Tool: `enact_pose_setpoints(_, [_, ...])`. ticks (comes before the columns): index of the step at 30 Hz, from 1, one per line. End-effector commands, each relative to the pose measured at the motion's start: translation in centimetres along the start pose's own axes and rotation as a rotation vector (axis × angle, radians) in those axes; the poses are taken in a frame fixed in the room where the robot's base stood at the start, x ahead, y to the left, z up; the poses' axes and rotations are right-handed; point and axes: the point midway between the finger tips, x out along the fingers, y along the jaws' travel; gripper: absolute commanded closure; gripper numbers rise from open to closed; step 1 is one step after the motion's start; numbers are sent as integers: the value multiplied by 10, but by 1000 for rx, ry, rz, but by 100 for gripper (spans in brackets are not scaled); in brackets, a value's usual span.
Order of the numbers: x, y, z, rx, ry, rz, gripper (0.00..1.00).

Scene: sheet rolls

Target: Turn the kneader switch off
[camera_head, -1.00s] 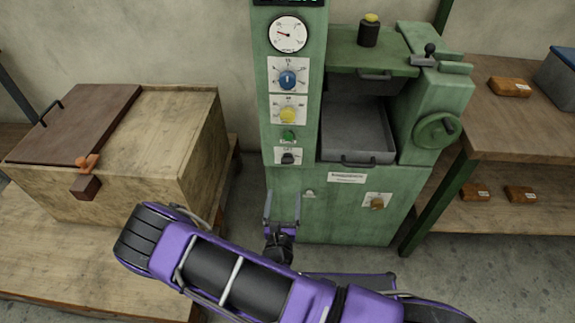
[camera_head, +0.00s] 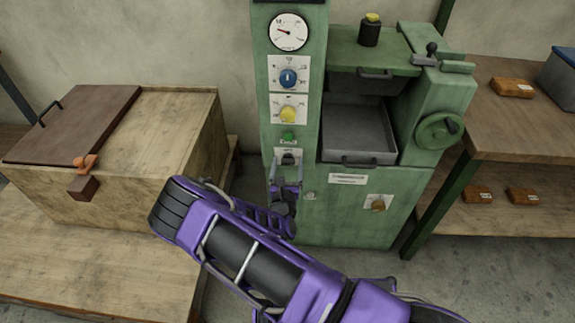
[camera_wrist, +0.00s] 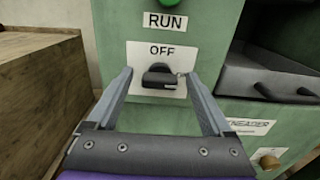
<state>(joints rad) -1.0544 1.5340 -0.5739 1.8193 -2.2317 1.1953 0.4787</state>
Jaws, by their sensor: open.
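A black switch (camera_head: 288,157) sits on a white plate low on the green machine's left column. In the wrist view the black switch (camera_wrist: 160,76) lies under the printed word OFF, its grip roughly crosswise. How it is set is unclear. My gripper (camera_head: 286,173) is in front of the column at the switch. In the wrist view my gripper (camera_wrist: 158,78) is open, with one finger on each side of the switch and nothing held. I cannot tell whether the fingers touch the panel.
Above the switch are a green RUN button (camera_head: 288,136), a yellow knob (camera_head: 288,115), a blue knob (camera_head: 288,78) and a gauge (camera_head: 289,32). A KNEADER label (camera_wrist: 250,127) and an orange-brown knob (camera_head: 377,204) are lower right. A wooden chest (camera_head: 190,150) stands left.

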Motion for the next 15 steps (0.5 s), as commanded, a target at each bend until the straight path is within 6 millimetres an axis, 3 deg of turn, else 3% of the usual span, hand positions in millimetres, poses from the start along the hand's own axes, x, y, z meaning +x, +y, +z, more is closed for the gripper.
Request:
enact_pose_setpoints(2, [0,0,0,0,0,0,15])
enact_pose_setpoints(15, [0,0,0,0,-1,-1,94])
